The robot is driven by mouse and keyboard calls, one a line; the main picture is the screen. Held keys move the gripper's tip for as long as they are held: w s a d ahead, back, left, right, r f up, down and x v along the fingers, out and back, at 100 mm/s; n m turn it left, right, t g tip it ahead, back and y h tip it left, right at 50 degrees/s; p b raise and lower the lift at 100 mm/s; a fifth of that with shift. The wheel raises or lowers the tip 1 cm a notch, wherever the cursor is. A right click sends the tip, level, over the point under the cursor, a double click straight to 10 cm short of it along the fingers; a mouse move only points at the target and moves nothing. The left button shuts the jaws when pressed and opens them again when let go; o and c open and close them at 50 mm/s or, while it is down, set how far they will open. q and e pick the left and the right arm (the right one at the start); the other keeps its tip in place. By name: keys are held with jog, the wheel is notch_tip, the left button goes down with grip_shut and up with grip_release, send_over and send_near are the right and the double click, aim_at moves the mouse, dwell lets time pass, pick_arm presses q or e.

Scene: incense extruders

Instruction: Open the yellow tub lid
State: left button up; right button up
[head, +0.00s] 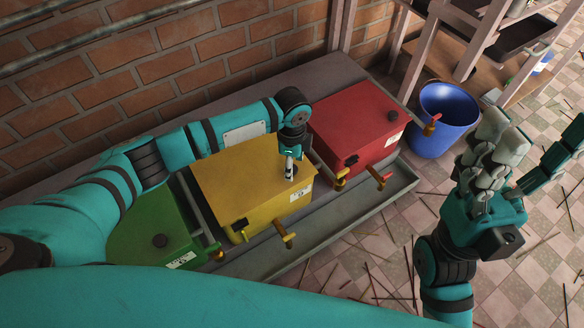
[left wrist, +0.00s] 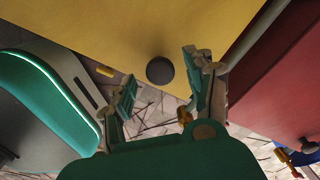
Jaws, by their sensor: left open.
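The yellow tub (head: 235,180) stands between a green tub and a red tub, and its lid is shut. The lid's dark round knob (left wrist: 160,70) shows in the left wrist view, near the lid's front edge. My left gripper (head: 290,168) is over the front right part of the yellow lid. In the left wrist view my open left gripper (left wrist: 163,88) has a finger on each side of the knob; I cannot tell whether they touch it. The gripper largely hides the knob in the head view. My right gripper (head: 532,152) is open and empty at the right, over the floor.
The green tub (head: 150,225) is on the left and the red tub (head: 350,115) on the right, close beside the yellow one. Taps (head: 284,240) stick out in front. A blue bucket (head: 440,120) and a shelf stand right. Thin sticks litter the tiled floor.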

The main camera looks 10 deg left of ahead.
pick_arm(q)
jog(key=shift+f, duration=0.35)
jog(key=shift+c, duration=0.4)
grip_shut()
